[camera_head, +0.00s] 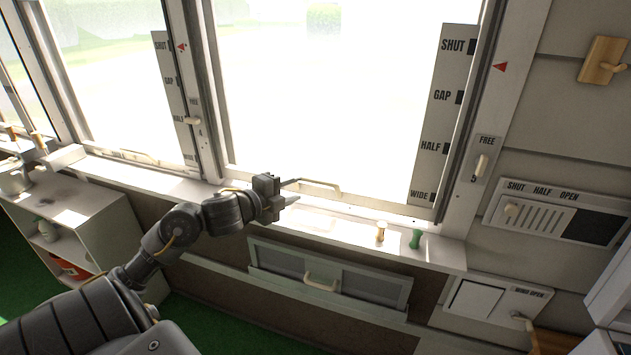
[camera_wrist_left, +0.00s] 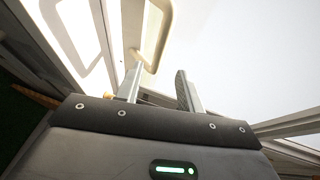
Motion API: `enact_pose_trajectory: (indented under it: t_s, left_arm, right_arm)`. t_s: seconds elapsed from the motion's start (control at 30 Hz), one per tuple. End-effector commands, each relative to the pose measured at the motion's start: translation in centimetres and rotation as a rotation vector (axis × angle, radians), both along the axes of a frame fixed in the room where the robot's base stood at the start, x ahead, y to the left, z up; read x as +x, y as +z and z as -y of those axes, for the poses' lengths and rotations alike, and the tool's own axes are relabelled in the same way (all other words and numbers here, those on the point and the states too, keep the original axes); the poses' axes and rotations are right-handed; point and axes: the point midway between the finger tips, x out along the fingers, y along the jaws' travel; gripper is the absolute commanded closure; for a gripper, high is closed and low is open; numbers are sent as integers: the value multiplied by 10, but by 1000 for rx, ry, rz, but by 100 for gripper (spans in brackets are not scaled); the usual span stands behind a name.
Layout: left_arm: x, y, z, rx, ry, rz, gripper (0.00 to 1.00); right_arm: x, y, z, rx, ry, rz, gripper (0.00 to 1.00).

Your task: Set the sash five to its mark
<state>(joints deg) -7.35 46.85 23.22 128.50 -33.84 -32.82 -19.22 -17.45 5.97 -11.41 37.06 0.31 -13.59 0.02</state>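Sash five (camera_head: 330,90) is the large bright window on the right, beside a post with a catch (camera_head: 481,165) marked FREE above and 5 below. Its scale strip (camera_head: 444,115) reads SHUT, GAP, HALF, WIDE from top to bottom. A red pointer (camera_head: 499,67) on the post sits a little below the SHUT level. The pale sash handle (camera_head: 322,186) is on the bottom rail. My left gripper (camera_head: 294,191) is open at the handle's left end, its fingers apart. In the left wrist view the handle (camera_wrist_left: 156,40) stands beyond the open fingers (camera_wrist_left: 158,88). My right gripper is out of view.
The sill carries a small tan peg (camera_head: 381,231) and a green peg (camera_head: 415,239) to the right. Below it is a grey-panelled hatch with a handle (camera_head: 320,284). A vent slider (camera_head: 540,215) is on the right wall. A white shelf (camera_head: 85,220) stands at left.

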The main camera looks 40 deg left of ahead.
Motion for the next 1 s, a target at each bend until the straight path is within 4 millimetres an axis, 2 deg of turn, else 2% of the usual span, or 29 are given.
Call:
enact_pose_trajectory:
  t_s: [0.3,0.5,0.9,1.0]
  left_arm:
    - [58,-9,4,-7,2,1,62]
    - [81,-14,5,-4,2,1,62]
    - [88,-16,6,-2,1,0,62]
    - [88,-16,6,-2,1,0,74]
  right_arm:
    - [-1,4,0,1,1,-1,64]
    - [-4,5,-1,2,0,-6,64]
    - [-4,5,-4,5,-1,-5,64]
    - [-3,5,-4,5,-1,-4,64]
